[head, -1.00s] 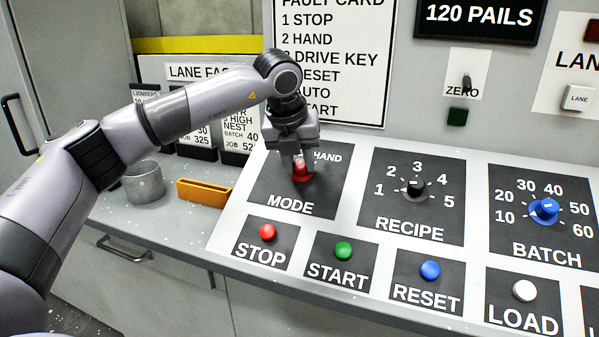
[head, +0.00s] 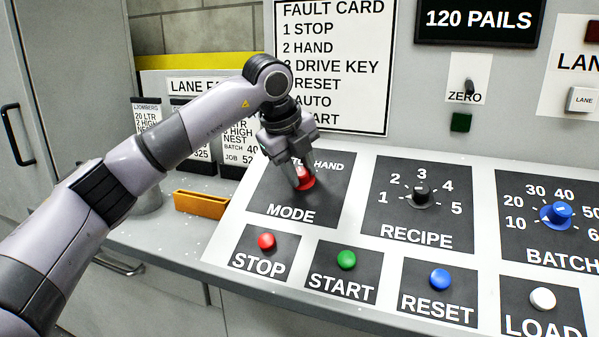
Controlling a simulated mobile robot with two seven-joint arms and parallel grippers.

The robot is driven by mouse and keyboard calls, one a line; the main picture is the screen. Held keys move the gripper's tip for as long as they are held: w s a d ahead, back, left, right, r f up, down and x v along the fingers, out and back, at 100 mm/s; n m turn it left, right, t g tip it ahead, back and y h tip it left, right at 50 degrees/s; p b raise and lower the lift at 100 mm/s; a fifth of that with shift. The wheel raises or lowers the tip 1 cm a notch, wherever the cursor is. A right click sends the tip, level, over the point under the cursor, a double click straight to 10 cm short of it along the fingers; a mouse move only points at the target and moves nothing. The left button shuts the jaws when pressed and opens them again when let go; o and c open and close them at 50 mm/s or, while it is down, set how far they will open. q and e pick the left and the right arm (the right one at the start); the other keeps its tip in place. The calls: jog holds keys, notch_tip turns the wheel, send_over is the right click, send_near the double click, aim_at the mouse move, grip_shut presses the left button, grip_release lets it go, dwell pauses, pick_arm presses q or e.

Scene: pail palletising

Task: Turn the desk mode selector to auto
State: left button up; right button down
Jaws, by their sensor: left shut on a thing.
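The mode selector (head: 306,181) is a red knob on a dark plate (head: 330,205) marked MODE, on the sloped desk in the head view. My left gripper (head: 301,178) comes down on it from above and is shut on the knob, its fingers on either side. The label above the knob is partly covered by the gripper; HAND shows at its right and only part of a word at its left. Which mark the knob points to cannot be told. My right gripper is not in view.
The recipe knob (head: 421,194) and blue batch knob (head: 556,213) stand to the right. Stop (head: 267,241), start (head: 346,260), reset (head: 440,279) and load (head: 543,299) buttons line the front. An orange tray (head: 201,203) lies left of the panel. The fault card (head: 335,60) is behind.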

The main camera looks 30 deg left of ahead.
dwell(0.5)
pick_arm(q)
jog(key=o, duration=1.1)
jog(key=shift+c, duration=0.2)
jog(key=v, duration=0.7)
jog(key=shift+r, duration=0.1)
